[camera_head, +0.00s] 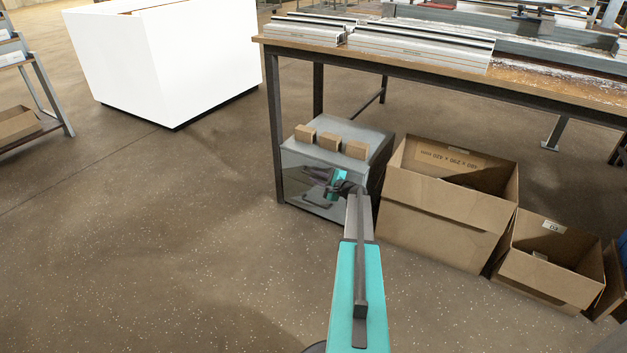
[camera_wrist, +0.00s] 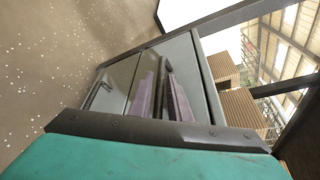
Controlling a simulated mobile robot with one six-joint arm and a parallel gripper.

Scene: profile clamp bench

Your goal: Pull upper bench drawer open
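The grey bench drawer cabinet (camera_head: 300,165) stands under the left end of the workbench. In the wrist view its upper drawer front (camera_wrist: 182,52) looks flush with the lower drawer front (camera_wrist: 118,85), so it appears closed. My gripper (camera_wrist: 163,82) is at the upper drawer, its two fingers apart on either side of the dark bar handle (camera_wrist: 166,64). I cannot tell whether either finger touches the handle, which is partly hidden. In the head view my gripper (camera_head: 343,188) covers part of the cabinet front. The lower handle (camera_wrist: 97,92) is free.
Three small brown blocks (camera_head: 330,140) sit on the cabinet top. An open cardboard box (camera_head: 440,220) stands close to its right, with a smaller box (camera_head: 550,265) beyond. The bench (camera_head: 440,75) overhangs the cabinet. The floor (camera_head: 180,240) in front and to the left is clear.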

